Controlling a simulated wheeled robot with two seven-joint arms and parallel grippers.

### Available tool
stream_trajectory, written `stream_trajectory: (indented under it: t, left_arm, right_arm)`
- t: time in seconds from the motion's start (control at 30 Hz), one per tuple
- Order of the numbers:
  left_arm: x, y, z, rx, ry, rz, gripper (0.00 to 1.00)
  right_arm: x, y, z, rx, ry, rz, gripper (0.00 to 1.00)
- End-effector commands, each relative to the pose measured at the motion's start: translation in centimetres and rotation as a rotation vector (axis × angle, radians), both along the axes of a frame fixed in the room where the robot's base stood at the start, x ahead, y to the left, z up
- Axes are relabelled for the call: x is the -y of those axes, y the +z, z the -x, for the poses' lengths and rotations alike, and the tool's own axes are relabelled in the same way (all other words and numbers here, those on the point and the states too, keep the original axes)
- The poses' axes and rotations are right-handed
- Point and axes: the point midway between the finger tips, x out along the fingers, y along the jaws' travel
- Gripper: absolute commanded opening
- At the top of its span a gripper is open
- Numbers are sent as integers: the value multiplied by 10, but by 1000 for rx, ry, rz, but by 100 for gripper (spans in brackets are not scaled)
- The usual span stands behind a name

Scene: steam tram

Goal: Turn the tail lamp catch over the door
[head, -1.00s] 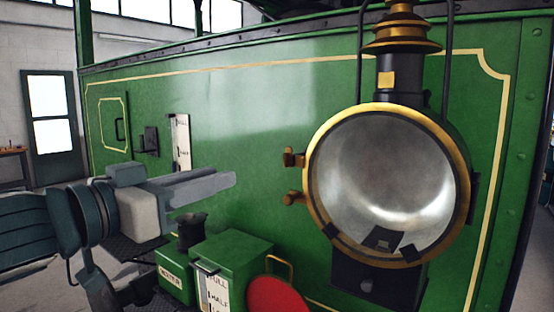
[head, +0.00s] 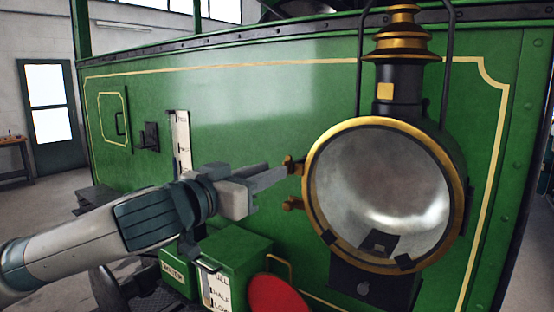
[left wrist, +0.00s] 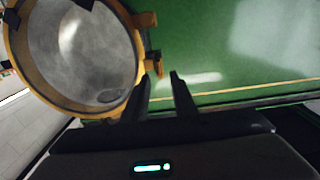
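The tail lamp (head: 385,190) is a large round lamp with a brass-rimmed glass door, and the door looks closed. Two brass fittings stick out from the left of its rim, an upper one (head: 293,165) and a lower one (head: 293,203). I cannot tell which is the catch. My left gripper (head: 284,172) reaches in from the left, its fingertips close to the upper fitting. In the left wrist view, turned over, the fingers (left wrist: 161,75) are apart, with the nearer brass fitting (left wrist: 155,60) just ahead of them; contact is unclear. My right gripper is out of view.
The green tram side (head: 240,110) stands close behind the lamp. Below my left arm are a green box (head: 235,255), a smaller green box (head: 175,275) and a red disc (head: 277,294). A dark chimney (head: 385,85) tops the lamp.

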Motion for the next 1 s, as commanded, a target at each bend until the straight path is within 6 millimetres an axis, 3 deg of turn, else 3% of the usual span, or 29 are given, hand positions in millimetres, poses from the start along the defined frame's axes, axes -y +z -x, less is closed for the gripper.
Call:
stream_trajectory:
  t: [0.27,0.67,0.8,1.0]
  left_arm:
    - [19,1,-26,-1,1,-1,25]
    - [22,0,-30,1,0,-1,25]
    - [22,0,-30,1,0,-1,0]
    - [22,0,-30,1,1,-2,0]
  right_arm:
    - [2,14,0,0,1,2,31]
    - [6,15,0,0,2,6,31]
    - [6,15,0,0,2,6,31]
    - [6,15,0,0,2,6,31]
